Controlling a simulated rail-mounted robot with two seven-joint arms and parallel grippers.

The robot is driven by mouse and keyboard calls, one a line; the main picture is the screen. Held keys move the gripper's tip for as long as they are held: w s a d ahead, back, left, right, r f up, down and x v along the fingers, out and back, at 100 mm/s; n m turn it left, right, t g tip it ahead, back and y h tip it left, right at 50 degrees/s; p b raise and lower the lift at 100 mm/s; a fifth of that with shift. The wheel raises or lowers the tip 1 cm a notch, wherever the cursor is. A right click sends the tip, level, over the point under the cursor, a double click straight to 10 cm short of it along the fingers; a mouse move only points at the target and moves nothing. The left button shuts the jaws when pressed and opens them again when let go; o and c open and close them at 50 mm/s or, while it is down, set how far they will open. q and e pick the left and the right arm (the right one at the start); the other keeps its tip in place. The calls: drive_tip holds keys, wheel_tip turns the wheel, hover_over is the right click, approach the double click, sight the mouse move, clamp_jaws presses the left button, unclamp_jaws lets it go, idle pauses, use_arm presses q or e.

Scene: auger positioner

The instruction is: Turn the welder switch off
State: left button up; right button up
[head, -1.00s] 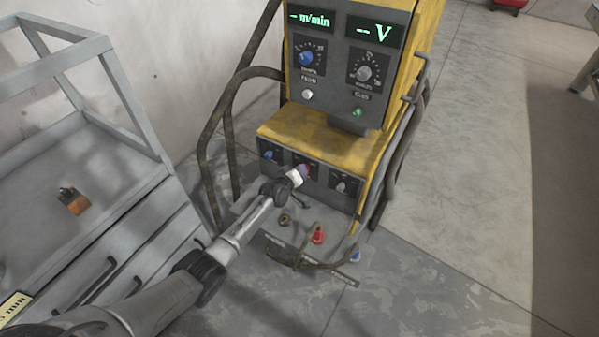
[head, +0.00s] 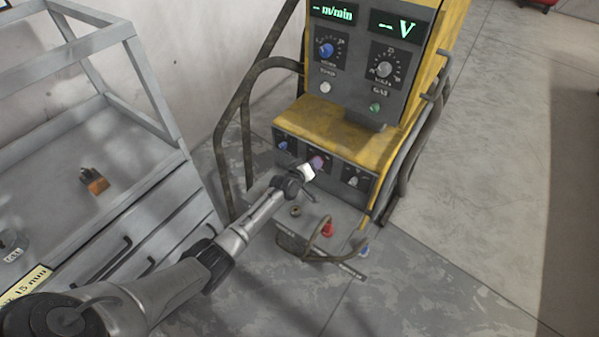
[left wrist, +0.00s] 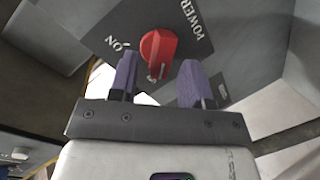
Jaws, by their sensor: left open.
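The welder (head: 350,122) is a yellow and grey machine with lit displays reading "-- m/min" and "-- V". Its red power switch shows in the left wrist view (left wrist: 158,48) on a dark plate marked "POWER" and "ON"; the other label is partly covered. In the head view the switch is mostly hidden by my left gripper (head: 316,165). My left gripper is open, its two purple fingertips apart (left wrist: 160,82) in the left wrist view. The red knob appears between and just beyond the fingertips; I cannot tell whether they touch it. My right gripper is not in view.
Blue (head: 283,146) and grey (head: 353,181) knobs flank the switch on the lower panel. Red (head: 327,230) and blue (head: 364,252) connectors and a cable lie below. A grey cart (head: 150,205) stands at left. The floor at right is clear.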

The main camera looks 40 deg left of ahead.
use_arm(q)
drive_tip(key=p+v, duration=0.6)
drive_tip(key=v, duration=0.6)
drive_tip(key=shift+s, duration=0.3)
